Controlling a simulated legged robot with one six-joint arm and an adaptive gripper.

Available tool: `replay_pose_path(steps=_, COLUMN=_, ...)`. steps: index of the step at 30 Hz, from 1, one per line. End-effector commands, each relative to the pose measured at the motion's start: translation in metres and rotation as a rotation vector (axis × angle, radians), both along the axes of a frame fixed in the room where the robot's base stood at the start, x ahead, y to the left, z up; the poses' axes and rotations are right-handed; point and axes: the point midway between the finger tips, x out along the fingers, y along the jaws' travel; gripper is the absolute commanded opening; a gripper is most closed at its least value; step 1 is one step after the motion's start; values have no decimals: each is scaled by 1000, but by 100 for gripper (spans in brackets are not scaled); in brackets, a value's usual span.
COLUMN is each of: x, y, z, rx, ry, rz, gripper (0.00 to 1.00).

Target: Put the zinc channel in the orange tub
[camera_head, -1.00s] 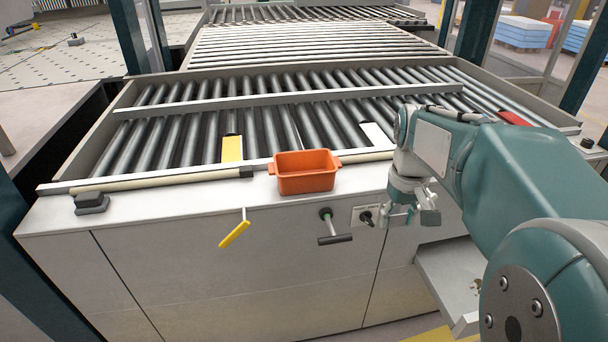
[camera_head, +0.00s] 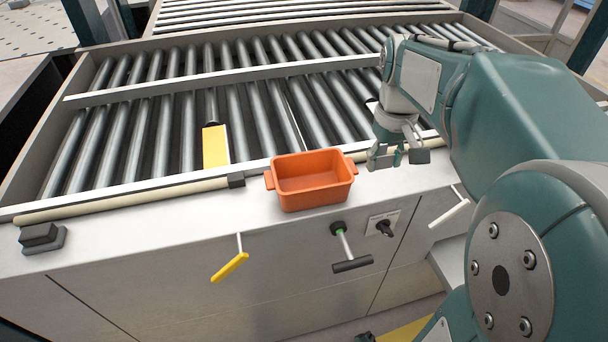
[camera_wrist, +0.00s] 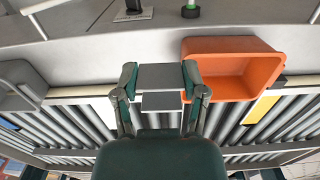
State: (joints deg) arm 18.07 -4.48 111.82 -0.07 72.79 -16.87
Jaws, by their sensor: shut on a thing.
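The orange tub (camera_head: 312,183) stands upright on the pale front ledge, its open top showing and its inside empty. It also shows in the wrist view (camera_wrist: 230,68), just right of my fingers. My gripper (camera_head: 398,158) is to the right of the tub in the head view, above the ledge and apart from the tub. In the wrist view my gripper (camera_wrist: 160,84) is shut on the zinc channel (camera_wrist: 161,76), a grey folded piece held between the two fingers. In the head view the channel is small and partly hidden by the fingers.
A roller conveyor (camera_head: 150,135) with a pale front rail lies behind the ledge. A yellow plate (camera_head: 215,146) lies on the rollers. A yellow handle (camera_head: 230,267), a black T-handle (camera_head: 352,263) and a white handle (camera_head: 449,214) stick out from the front panel. A dark block (camera_head: 42,237) sits at left.

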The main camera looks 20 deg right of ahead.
Motion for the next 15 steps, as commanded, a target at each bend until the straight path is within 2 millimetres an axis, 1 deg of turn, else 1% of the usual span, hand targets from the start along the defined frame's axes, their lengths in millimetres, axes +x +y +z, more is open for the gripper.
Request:
replay_pose_path(steps=2, x=3, y=4, z=-2, rx=0, ry=1, rz=2, gripper=9)
replay_pose_path(steps=5, x=12, y=17, z=-10, rx=1, ry=3, rz=6, gripper=9)
replay_pose_path(steps=15, x=53, y=77, z=-42, rx=0, ry=4, rz=6, gripper=9)
